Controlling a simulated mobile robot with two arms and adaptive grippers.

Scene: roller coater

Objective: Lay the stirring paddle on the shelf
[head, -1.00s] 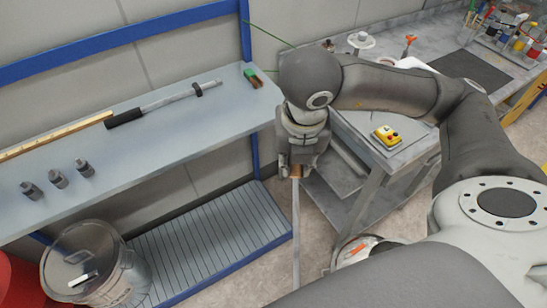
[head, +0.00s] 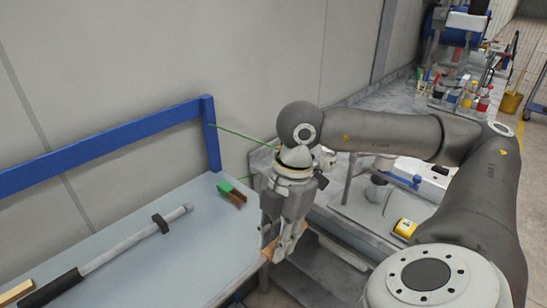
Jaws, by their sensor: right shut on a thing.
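The shelf (head: 150,275) is a grey-blue top with a blue rail behind it, at the left and lower middle of the head view. My right gripper (head: 281,246) points down at the shelf's right end. It is shut on the stirring paddle, of which a small brown wooden part (head: 267,251) shows beside the fingers. The rest of the paddle is hidden or hard to make out. I cannot tell whether the paddle touches the shelf. My left gripper is not in view.
On the shelf lie a long grey bar with a black grip (head: 130,240), a green and brown block (head: 231,193) and the end of a wooden strip (head: 16,292). The shelf's front right part is bare. A bench with a yellow box (head: 404,228) stands to the right.

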